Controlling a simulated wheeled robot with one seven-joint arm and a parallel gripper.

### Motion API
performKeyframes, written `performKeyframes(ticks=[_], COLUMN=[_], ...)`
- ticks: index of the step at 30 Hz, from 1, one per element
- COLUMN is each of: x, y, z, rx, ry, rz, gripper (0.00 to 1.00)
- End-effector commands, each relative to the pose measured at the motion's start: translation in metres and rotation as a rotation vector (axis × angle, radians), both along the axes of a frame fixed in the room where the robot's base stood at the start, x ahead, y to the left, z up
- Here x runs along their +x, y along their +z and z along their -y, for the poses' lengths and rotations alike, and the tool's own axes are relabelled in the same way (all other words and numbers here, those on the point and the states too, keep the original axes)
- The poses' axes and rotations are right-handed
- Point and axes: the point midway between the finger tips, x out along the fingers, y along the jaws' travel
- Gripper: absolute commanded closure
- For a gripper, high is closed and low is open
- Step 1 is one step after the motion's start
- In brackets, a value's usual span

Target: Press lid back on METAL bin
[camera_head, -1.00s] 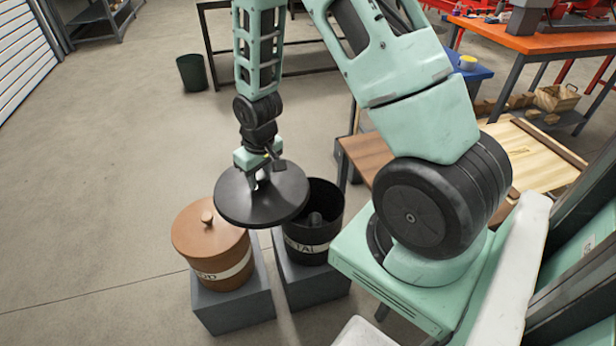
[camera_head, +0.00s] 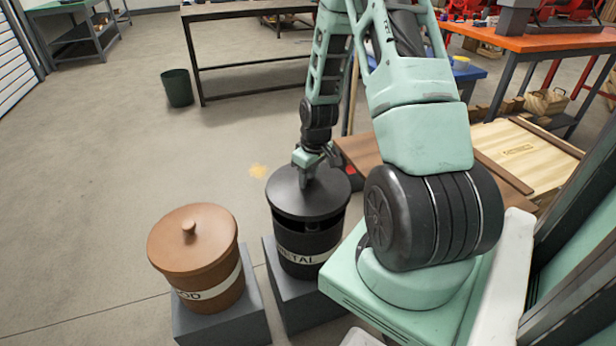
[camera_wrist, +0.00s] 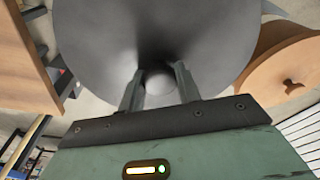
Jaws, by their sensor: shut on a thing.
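The black METAL bin (camera_head: 308,243) stands on a grey block, its pale label reading "TAL" in part. Its dark round lid (camera_head: 290,196) is over the bin's mouth, with a dark gap showing below its front edge, so it looks slightly raised or tilted. My gripper (camera_head: 306,178) is above the lid's middle, shut on its knob. In the wrist view the two fingers of my gripper (camera_wrist: 158,88) stand on either side of the round knob (camera_wrist: 158,80), and the grey lid (camera_wrist: 205,45) fills the upper middle. The lid hides the bin's inside.
A brown bin (camera_head: 203,262) with its own knobbed lid stands on a grey block (camera_head: 222,322) to the left. A low wooden table (camera_head: 362,158) is behind the METAL bin on the right. A dark bucket (camera_head: 177,88) stands farther back. The floor at left is clear.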

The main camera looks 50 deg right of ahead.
Motion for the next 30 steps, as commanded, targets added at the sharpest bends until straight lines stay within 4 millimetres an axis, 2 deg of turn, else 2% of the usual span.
performKeyframes(ticks=[1, 6, 15, 30], x=[0.0, 0.0, 0.0, 0.0], y=[-0.008, -0.025, -0.047, -0.051], z=[0.0, 0.0, 0.0, 0.0], rx=[0.0, 0.0, -0.001, -0.001], ry=[0.0, 0.0, 0.0, -0.001], rz=[0.0, 0.0, 0.0, 0.0], gripper=[0.93, 0.93, 0.93, 0.93])
